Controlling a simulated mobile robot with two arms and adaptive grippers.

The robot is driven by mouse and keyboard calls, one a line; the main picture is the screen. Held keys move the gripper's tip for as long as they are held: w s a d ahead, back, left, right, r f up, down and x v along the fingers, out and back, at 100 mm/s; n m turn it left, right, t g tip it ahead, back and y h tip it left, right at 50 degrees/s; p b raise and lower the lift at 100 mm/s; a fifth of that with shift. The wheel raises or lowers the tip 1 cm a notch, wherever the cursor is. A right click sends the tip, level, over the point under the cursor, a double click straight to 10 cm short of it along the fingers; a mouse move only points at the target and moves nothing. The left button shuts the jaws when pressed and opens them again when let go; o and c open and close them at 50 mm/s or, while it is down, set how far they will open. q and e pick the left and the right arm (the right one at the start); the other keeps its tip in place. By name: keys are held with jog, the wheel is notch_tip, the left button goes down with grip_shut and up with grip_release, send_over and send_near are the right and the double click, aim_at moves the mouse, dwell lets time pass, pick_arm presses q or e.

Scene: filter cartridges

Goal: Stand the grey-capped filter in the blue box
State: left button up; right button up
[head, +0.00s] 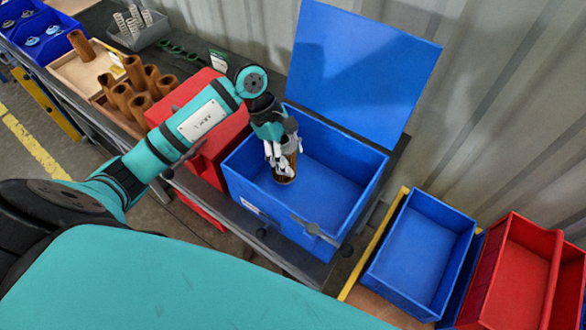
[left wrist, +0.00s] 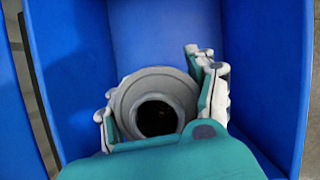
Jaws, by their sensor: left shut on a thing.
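The blue box (head: 340,180) stands open on the bench, its lid (head: 362,62) raised at the back. My left gripper (head: 280,150) is inside the box near its left wall, shut on the filter (head: 285,178). The filter is brownish with a dark lower rim and looks close to upright. In the left wrist view its grey cap (left wrist: 130,98) is a ring around a dark hole, between the fingers (left wrist: 160,105). Whether its lower end touches the box floor, I cannot tell. My right gripper is not in view.
A red box (head: 200,95) stands left of the blue box. Several brown cylinders (head: 122,97) stand further left, near a grey bin (head: 140,30). An empty blue crate (head: 418,250) and a red crate (head: 520,280) are at the right. The right part of the blue box is empty.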

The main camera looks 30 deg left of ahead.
aim_at(295, 176)
pick_arm(q)
notch_tip(295, 176, down, 4)
jog(key=shift+f+p, duration=0.25)
jog(key=shift+p, duration=0.3)
jog(key=shift+f, duration=0.3)
jog(key=o, duration=1.3)
